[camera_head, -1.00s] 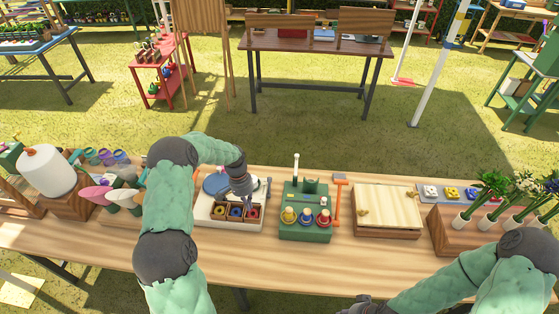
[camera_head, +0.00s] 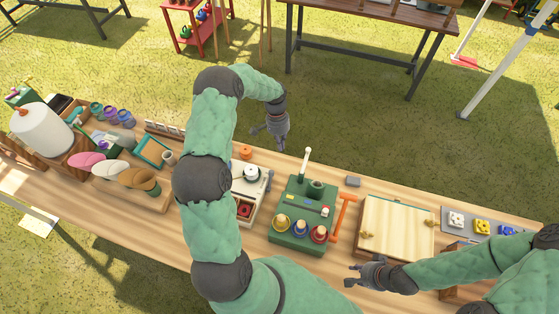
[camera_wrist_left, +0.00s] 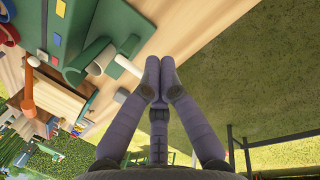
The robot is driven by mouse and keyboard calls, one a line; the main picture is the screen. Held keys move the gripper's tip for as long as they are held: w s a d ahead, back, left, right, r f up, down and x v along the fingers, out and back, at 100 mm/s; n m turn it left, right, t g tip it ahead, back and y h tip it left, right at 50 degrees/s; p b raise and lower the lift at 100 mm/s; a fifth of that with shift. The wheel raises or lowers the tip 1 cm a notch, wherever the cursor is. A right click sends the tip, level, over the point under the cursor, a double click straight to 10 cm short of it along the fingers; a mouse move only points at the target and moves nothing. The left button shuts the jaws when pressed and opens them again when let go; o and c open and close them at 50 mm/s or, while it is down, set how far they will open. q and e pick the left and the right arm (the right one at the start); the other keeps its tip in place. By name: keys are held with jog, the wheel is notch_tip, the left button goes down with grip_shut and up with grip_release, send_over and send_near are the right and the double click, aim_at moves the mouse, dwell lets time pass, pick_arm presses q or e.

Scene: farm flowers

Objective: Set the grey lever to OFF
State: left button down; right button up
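A pale grey-white lever (camera_head: 305,164) stands nearly upright at the back of the green box (camera_head: 289,240). It is the only lever-like stick of that colour I see; I cannot read any ON or OFF mark. It also shows in the left wrist view (camera_wrist_left: 128,67), its end at my left fingers. My left gripper (camera_head: 281,146) is behind and left of the lever in the head view, apart from it there. In the left wrist view its fingers (camera_wrist_left: 159,66) are together with nothing between them. My right gripper (camera_head: 351,274) is open and empty, in front of the box's right side.
An orange handle (camera_head: 342,212) stands right of the green box, with a wooden board (camera_head: 396,228) beyond it. A white tray (camera_head: 246,214) is on the left, partly hidden by my left arm.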

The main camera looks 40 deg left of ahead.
aim_at(270, 181)
pick_arm(q)
jog(key=shift+s+f, duration=0.1)
jog(key=x, duration=0.9)
jog(key=shift+f+p, duration=0.35)
pick_arm(e)
jog(key=shift+r, duration=0.35)
pick_arm(q)
jog(key=shift+s+a+r+p, duration=0.1)
jog(key=shift+s+r+p, duration=0.2)
jog(key=shift+s, duration=0.3)
jog(key=shift+s+a+r+p, duration=0.2)
jog(key=shift+s+r, duration=0.1)
jog(key=shift+s, duration=0.3)
jog(key=shift+s+r, duration=0.15)
jog(key=shift+s, duration=0.4)
pick_arm(e)
jog(key=shift+r, duration=0.65)
pick_arm(q)
jog(key=shift+a, duration=0.2)
pick_arm(e)
jog(key=shift+d+f, duration=0.1)
jog(key=shift+d, duration=0.05)
